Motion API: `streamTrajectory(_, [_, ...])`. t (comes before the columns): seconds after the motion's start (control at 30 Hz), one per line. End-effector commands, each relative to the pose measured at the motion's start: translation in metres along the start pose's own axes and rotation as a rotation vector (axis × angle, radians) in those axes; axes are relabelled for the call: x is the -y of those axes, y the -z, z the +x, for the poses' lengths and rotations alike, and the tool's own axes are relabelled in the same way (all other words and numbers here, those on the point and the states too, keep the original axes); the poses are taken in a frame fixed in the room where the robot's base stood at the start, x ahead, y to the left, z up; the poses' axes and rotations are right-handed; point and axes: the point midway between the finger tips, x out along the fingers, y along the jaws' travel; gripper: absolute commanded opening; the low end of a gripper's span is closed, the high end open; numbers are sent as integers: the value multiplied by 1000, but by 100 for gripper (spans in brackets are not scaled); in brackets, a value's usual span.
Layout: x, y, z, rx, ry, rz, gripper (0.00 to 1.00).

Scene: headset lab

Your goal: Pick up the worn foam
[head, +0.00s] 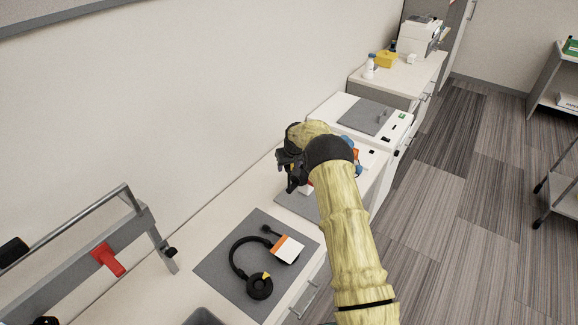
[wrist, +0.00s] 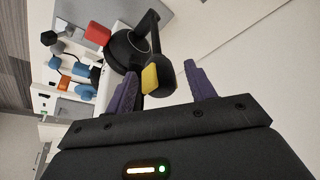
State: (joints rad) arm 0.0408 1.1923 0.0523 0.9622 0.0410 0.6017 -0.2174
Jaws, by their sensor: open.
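My gripper (head: 290,170) is above the counter beyond the headset mat, its jaws apart. In the wrist view my gripper (wrist: 154,90) has its two purple fingers on either side of a small black piece with a yellow face (wrist: 151,78). This piece is on a black arm beside a round black part. I cannot tell whether the fingers touch it, or whether it is the worn foam. In the head view a black headset (head: 234,258) lies on a grey mat (head: 219,270). It has a yellow patch (head: 266,275) by one ear cup.
A white and orange box (head: 288,249) lies by the headset. A red block (wrist: 97,33) and several blue pieces are on the counter near my gripper. A rail with a red clamp (head: 107,259) stands at left.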

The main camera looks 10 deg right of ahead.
Motion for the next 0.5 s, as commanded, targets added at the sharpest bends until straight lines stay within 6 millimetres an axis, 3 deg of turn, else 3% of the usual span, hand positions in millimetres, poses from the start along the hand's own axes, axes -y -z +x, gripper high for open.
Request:
streamTrajectory(0.23, [0,0,0,0,0,0,55])
streamTrajectory(0.43, [0,0,0,0,0,0,15])
streamTrajectory(0.5, [0,0,0,0,0,0,12])
